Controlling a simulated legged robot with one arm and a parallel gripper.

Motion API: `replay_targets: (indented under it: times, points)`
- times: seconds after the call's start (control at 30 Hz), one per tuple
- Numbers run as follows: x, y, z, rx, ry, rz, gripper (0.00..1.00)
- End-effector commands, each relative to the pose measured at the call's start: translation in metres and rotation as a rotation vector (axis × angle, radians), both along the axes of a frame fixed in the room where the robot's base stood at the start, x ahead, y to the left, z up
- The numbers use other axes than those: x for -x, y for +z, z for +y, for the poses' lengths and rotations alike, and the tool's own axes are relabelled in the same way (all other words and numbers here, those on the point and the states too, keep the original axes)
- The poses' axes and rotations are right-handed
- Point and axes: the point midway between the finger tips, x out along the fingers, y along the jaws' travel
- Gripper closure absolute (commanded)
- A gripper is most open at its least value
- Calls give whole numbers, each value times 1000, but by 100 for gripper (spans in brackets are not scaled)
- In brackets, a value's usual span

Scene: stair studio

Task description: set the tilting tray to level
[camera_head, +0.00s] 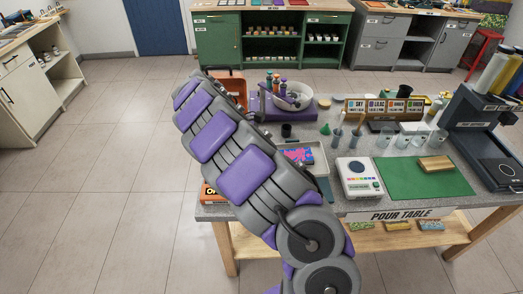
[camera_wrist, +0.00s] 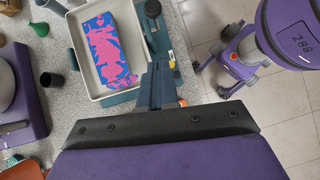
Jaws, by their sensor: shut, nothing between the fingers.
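The tilting tray shows in the wrist view as a shallow pale tray (camera_wrist: 88,82) on a dark teal frame (camera_wrist: 128,97). A box with a pink and blue pattern (camera_wrist: 108,48) lies in it. A dark upright part with a rounded end (camera_wrist: 152,9) stands at the tray's right side. My gripper (camera_wrist: 165,68) is shut and empty, just right of the tray; I cannot tell whether it touches the frame. In the head view the tray (camera_head: 321,159) is partly hidden behind my arm, and my gripper is hidden. I cannot tell the tray's tilt.
The pour table (camera_head: 340,206) also holds a white scale (camera_head: 359,180), a green mat (camera_head: 405,188), several cups and a purple-based device with a bowl (camera_head: 292,97). In the wrist view a dark cup (camera_wrist: 52,80) stands left of the tray. Open floor lies left of the table.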

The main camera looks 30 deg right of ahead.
Motion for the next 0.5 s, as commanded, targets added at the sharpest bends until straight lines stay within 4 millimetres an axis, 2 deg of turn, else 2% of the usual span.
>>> replay_targets:
  times: [0.1,0.33,0.5]
  points:
    - [12,-21,-14,-1,-7,2,100]
    - [29,-54,-33,1,-5,-1,100]
    - [46,-54,-50,4,-7,-1,100]
